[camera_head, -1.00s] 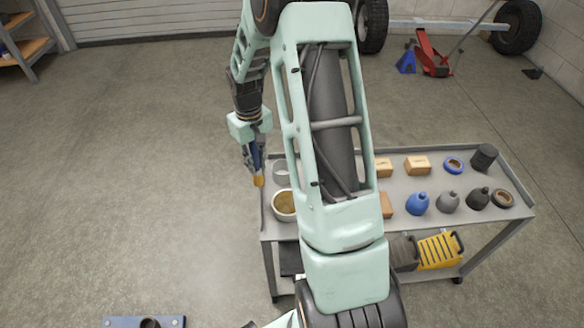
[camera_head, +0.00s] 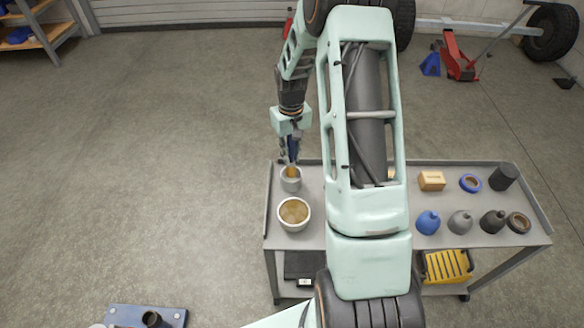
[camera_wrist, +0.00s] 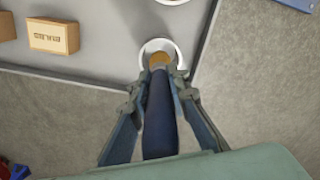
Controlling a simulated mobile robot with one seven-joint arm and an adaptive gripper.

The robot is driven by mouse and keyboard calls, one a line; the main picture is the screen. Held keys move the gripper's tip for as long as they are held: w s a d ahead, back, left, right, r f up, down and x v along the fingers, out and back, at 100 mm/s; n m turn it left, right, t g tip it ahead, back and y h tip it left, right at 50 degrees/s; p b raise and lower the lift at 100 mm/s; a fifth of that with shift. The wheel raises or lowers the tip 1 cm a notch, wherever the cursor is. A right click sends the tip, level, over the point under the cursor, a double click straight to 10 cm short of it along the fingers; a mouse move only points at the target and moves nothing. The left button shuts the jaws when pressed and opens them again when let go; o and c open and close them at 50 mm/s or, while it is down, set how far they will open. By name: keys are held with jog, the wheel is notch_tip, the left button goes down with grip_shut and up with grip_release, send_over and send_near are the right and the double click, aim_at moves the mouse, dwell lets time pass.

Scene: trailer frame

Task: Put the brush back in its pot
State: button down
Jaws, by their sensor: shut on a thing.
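My gripper (camera_head: 289,158) is shut on the brush (camera_wrist: 158,118), holding it by its dark blue handle with the tan end pointing down. In the head view the brush's tan end (camera_head: 291,171) is at the mouth of a small grey pot (camera_head: 291,184) at the back left of the cart. In the wrist view the tan end overlaps the opening of this pot (camera_wrist: 147,47). I cannot tell whether the end is just above the rim or inside. The fingers hide part of the handle.
A wider white bowl (camera_head: 294,228) with brown contents stands just in front of the small pot. The grey cart top (camera_head: 277,243) also holds a cardboard box (camera_head: 431,181), several bottles and tape rolls to the right. My arm hides the cart's middle.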

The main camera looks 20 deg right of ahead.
aim_at(291, 165)
jog(key=shift+f, duration=2.35)
jog(key=shift+f, duration=0.15)
jog(key=c, duration=1.8)
grip_release()
jog(key=shift+c, duration=0.2)
notch_tip(291, 165, up, 12)
jog(key=shift+r, duration=0.15)
